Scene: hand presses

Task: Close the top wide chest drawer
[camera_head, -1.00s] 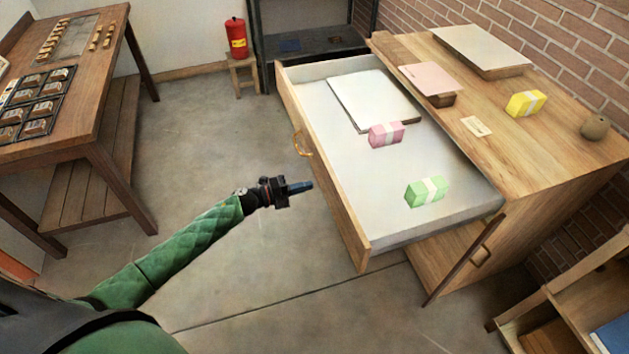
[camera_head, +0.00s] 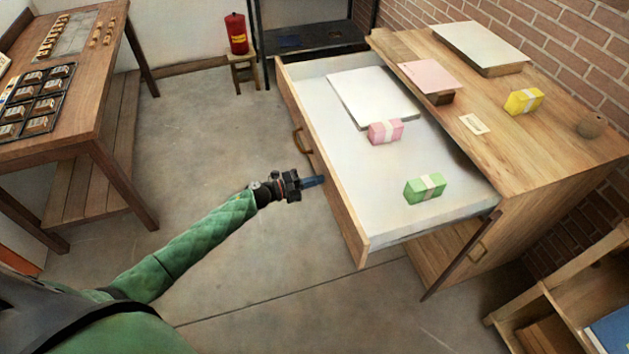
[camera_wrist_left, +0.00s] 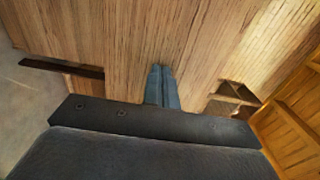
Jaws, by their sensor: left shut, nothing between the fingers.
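The top wide drawer (camera_head: 345,205) of the wooden chest (camera_head: 490,200) stands pulled far out. Its front carries a curved handle (camera_head: 302,141). Inside lie a white board (camera_head: 372,97), a pink banded bundle (camera_head: 385,131) and a green banded bundle (camera_head: 425,188). My left gripper (camera_head: 314,181) is shut and empty, its tips at the drawer front, just below the handle in the head view. In the left wrist view the shut blue fingers (camera_wrist_left: 161,88) point at a wood surface; contact cannot be told. My right gripper is not in view.
On the chest top lie a pink pad (camera_head: 428,76), a yellow bundle (camera_head: 523,102) and a round pot (camera_head: 591,125). The floor before the drawer is clear.

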